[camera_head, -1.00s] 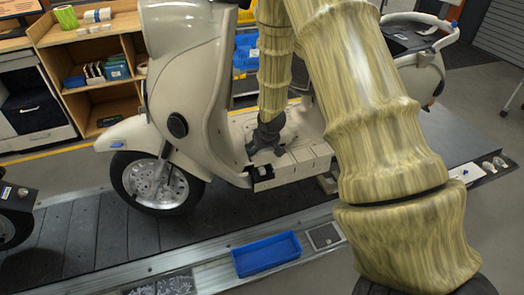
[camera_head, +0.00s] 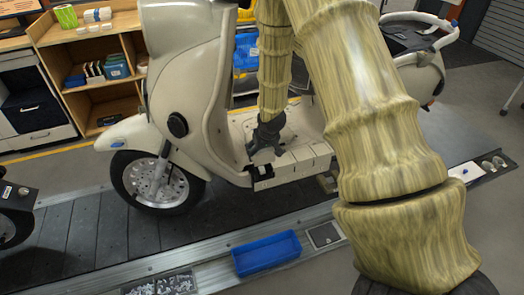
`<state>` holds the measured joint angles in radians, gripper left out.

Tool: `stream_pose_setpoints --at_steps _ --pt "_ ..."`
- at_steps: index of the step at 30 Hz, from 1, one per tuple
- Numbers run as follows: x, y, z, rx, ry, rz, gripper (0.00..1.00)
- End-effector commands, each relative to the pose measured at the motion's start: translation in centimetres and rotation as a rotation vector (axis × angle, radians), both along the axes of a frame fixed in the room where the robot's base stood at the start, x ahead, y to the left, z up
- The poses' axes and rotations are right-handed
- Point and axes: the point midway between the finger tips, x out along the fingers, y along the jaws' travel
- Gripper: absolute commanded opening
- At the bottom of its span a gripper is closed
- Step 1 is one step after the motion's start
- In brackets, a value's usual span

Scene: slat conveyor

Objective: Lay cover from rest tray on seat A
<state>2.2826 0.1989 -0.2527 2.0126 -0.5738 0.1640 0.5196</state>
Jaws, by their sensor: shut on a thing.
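My gripper (camera_head: 266,149) points down over the footboard (camera_head: 300,160) of a cream scooter, close to its near edge. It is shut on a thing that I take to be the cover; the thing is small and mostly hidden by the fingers. A dark opening (camera_head: 262,171) in the footboard's near edge lies just below the gripper, with something light inside. I cannot tell which spot is seat A, or whether the held thing touches the footboard. A blue tray (camera_head: 267,254) on the conveyor's near rail looks empty; I cannot tell if it is the rest tray.
The scooter's front shield (camera_head: 185,70) rises left of my gripper, and my arm hides much of its right side. A wooden shelf (camera_head: 95,60) stands behind.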

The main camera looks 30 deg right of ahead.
Motion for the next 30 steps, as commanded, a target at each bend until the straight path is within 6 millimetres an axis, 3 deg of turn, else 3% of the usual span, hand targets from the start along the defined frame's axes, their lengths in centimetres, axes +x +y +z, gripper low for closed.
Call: stream_pose_setpoints --at_steps 30 --pt "0.0 0.0 -2.9 0.000 0.001 0.000 0.48"
